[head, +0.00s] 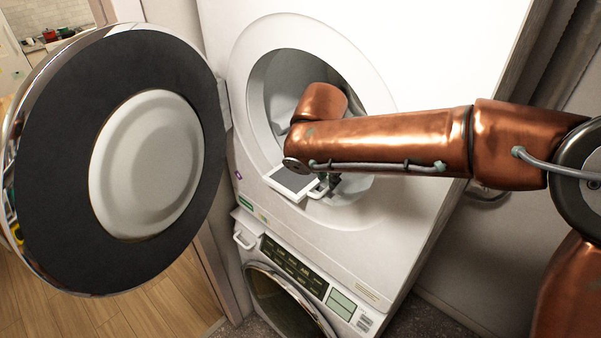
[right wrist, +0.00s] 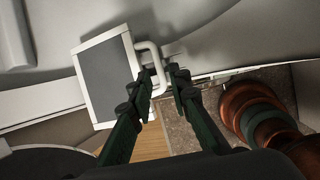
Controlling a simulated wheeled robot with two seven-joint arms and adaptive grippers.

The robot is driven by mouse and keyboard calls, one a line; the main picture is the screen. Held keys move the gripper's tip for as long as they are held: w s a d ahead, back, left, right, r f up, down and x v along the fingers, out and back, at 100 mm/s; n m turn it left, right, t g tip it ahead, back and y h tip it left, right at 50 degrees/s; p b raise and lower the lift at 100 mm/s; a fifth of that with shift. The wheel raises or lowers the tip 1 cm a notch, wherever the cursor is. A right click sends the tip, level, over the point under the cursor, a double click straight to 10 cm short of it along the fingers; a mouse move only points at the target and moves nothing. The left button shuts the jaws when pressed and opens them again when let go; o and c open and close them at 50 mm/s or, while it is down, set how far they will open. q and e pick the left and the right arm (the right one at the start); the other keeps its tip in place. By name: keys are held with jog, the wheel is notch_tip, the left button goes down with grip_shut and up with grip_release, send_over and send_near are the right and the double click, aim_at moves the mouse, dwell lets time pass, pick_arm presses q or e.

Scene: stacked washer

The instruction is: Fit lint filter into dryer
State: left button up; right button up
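The lint filter (head: 293,182) is a flat grey panel in a white frame with a white loop handle. It is at the lower front of the dryer's round opening, tilted, with its handle toward the right. My right gripper (head: 325,187) is at the handle, mostly hidden behind my arm in the head view. In the right wrist view, the filter (right wrist: 108,75) is ahead of the dark green fingers (right wrist: 162,72), and the handle bar runs between the fingertips. The dryer (head: 385,235) has its door open. The filter's slot cannot be made out. My left gripper is out of view.
The round dryer door (head: 148,165) is swung wide open on the left, beside the opening. A washer (head: 290,285) stands below the dryer. The drum (head: 285,85) is partly hidden by my right arm. Wooden floor (head: 150,310) shows at lower left.

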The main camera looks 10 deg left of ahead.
aim_at(328, 188)
jog(key=x, duration=0.5)
jog(key=shift+w+a+f, duration=0.2)
jog(key=shift+w+f, duration=0.15)
jog(key=shift+d, duration=0.1)
grip_shut()
